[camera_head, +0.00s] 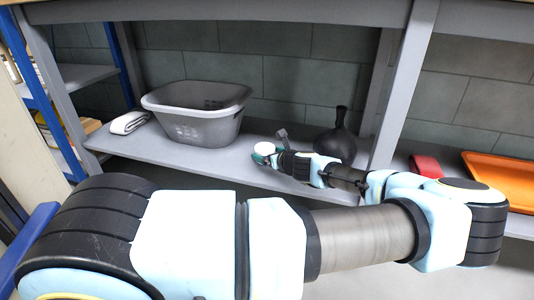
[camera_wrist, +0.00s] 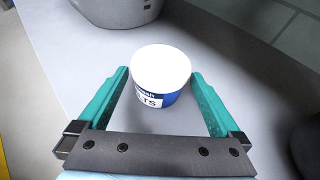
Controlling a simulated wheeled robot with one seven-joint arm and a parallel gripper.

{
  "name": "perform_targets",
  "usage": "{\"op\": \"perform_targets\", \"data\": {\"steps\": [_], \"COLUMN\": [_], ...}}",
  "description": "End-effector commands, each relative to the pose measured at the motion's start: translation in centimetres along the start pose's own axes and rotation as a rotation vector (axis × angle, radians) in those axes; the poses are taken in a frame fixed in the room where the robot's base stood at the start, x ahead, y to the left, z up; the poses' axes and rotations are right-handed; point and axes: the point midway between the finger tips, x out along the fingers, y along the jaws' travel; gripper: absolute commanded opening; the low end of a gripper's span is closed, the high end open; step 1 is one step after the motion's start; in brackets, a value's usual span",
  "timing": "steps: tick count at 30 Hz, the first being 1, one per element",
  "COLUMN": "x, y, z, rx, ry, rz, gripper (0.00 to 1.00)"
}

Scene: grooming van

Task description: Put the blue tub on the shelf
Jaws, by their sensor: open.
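The blue tub (camera_wrist: 161,78) has a white lid and a blue and white label with partly readable letters. It stands upright on the grey shelf (camera_head: 190,158), between the open fingers of my gripper (camera_wrist: 160,88). Gaps show between the tub and both green fingers, so it is not clamped. In the head view the tub's white lid (camera_head: 266,148) shows at the end of my gripper (camera_head: 264,156), near the shelf's front edge. The tub's lower side is mostly hidden there by my gripper.
A grey laundry basket (camera_head: 200,125) stands left of the tub, with a folded white towel (camera_head: 129,122) beyond it. A dark vase (camera_head: 336,140) stands close on the right. Shelf posts, a red item (camera_head: 427,166) and an orange tray (camera_head: 500,178) are farther right.

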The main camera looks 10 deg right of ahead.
Motion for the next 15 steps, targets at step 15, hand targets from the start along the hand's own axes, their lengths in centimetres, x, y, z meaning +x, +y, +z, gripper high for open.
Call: {"op": "perform_targets", "data": {"steps": [15], "x": [-9.8], "y": [-0.1], "z": [0.2], "rx": [0.002], "ry": [0.001], "rz": [-0.002], "gripper": [1.0]}}
